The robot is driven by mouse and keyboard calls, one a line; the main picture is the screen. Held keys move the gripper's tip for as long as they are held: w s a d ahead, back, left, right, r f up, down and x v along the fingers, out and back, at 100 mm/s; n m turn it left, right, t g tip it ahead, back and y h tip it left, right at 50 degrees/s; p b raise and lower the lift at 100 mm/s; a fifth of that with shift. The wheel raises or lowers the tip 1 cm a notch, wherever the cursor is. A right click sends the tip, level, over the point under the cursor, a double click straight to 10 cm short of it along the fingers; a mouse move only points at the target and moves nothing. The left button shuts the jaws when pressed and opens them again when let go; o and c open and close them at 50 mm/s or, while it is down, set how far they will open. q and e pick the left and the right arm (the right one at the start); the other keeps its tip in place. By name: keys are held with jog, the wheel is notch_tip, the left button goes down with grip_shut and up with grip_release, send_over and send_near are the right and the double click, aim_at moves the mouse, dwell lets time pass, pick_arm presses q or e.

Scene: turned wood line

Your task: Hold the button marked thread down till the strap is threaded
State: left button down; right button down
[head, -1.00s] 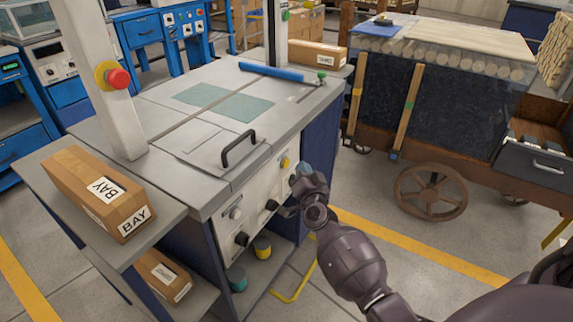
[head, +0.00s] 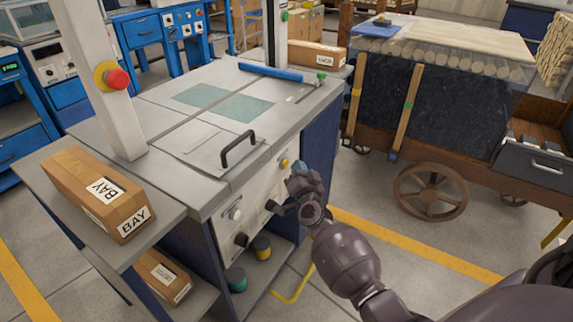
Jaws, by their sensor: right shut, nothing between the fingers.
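The control panel (head: 256,207) is on the front of the grey strapping machine (head: 170,112). It carries a yellow button (head: 284,163), a pale round button (head: 235,214) and dark knobs (head: 241,239). No marking on them is readable, so I cannot tell which is marked thread. My right gripper (head: 298,170) is shut and empty at the panel's right end, just right of and below the yellow button. I cannot tell whether it touches the panel, and it hides part of that end. No strap is clearly seen. My left gripper is out of view.
A red stop button (head: 118,79) sits on the white post. A box marked BAY (head: 98,192) lies on the left side shelf. A black handle (head: 238,149) stands up from the machine top. A wheeled cart (head: 430,105) stands to the right, with open floor in between.

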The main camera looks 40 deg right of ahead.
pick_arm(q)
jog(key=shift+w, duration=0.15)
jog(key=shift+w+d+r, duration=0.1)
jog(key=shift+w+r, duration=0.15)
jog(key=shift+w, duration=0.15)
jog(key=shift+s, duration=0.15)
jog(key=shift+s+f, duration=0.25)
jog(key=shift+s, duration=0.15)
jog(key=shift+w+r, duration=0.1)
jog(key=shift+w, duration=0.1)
pick_arm(e)
jog(key=shift+w, duration=0.2)
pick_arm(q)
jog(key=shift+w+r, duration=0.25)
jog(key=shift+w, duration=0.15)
pick_arm(e)
jog(key=shift+w+a, duration=0.15)
jog(key=shift+w, duration=0.05)
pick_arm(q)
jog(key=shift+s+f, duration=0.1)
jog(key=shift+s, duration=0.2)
pick_arm(e)
jog(key=shift+w, duration=0.1)
